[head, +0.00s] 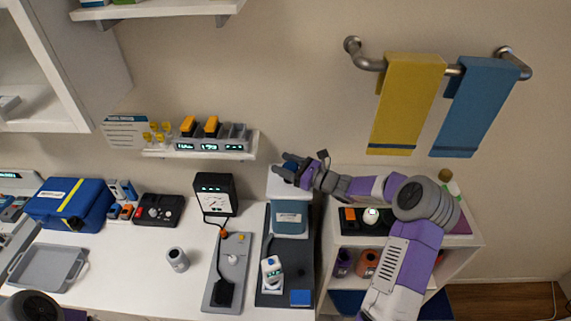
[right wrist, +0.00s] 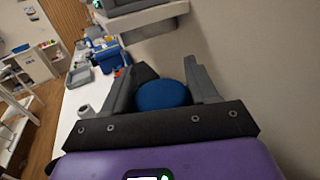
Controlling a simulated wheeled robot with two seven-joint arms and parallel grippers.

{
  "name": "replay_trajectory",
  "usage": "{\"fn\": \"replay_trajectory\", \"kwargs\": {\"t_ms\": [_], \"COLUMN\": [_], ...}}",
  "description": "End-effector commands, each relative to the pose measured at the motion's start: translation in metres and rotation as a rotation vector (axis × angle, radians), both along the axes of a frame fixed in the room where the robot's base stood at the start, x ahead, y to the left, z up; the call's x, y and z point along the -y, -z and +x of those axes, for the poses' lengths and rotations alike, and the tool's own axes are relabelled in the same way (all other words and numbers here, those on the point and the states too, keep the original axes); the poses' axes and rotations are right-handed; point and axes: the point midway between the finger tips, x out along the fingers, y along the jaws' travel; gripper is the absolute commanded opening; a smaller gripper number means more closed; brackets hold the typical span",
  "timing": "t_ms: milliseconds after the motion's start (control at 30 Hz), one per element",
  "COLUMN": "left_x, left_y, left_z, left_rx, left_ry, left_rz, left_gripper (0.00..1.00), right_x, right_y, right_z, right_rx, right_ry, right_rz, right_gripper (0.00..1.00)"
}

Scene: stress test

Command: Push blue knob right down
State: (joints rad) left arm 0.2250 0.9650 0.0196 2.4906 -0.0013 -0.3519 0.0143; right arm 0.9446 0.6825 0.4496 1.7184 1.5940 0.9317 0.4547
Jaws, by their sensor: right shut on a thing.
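The blue knob (right wrist: 162,95) is a round blue cap between the two grey fingers of my right gripper (right wrist: 163,88) in the right wrist view. In the head view the right gripper (head: 287,166) is at the white top of a dispenser with a blue-grey container (head: 289,218), and a little of the blue knob (head: 291,166) shows between the fingers. The gripper is shut on the knob. How far down the knob sits cannot be told. The left gripper is out of view.
A shelf (head: 205,152) with chargers is on the wall. White tabletop is clear around the grey cup (head: 177,260).

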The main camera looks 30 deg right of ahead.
Motion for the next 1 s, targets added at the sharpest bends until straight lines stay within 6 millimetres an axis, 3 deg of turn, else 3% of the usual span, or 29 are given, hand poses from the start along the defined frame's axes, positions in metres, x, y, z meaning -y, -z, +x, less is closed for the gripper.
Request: {"fn": "replay_trajectory", "kwargs": {"t_ms": [167, 200, 300, 667, 1000], "left_x": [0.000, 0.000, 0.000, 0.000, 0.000], "left_y": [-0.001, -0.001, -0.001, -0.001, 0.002], "left_z": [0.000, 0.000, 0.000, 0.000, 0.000], "left_rx": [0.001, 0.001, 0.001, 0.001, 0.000], "left_ry": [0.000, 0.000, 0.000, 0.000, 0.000], "left_rz": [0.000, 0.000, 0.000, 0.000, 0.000], "left_gripper": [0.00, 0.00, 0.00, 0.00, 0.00], "right_x": [0.000, 0.000, 0.000, 0.000, 0.000], "right_y": [0.007, 0.008, 0.007, -0.001, -0.061], "right_z": [-0.002, -0.002, -0.002, -0.001, -0.002], "right_rx": [-0.017, -0.017, -0.016, -0.008, -0.008], "right_ry": [-0.001, 0.000, 0.000, -0.001, 0.000], "right_rz": [-0.006, -0.006, -0.005, -0.006, -0.010], "right_gripper": [0.04, 0.63, 0.78, 0.79, 0.79]}}
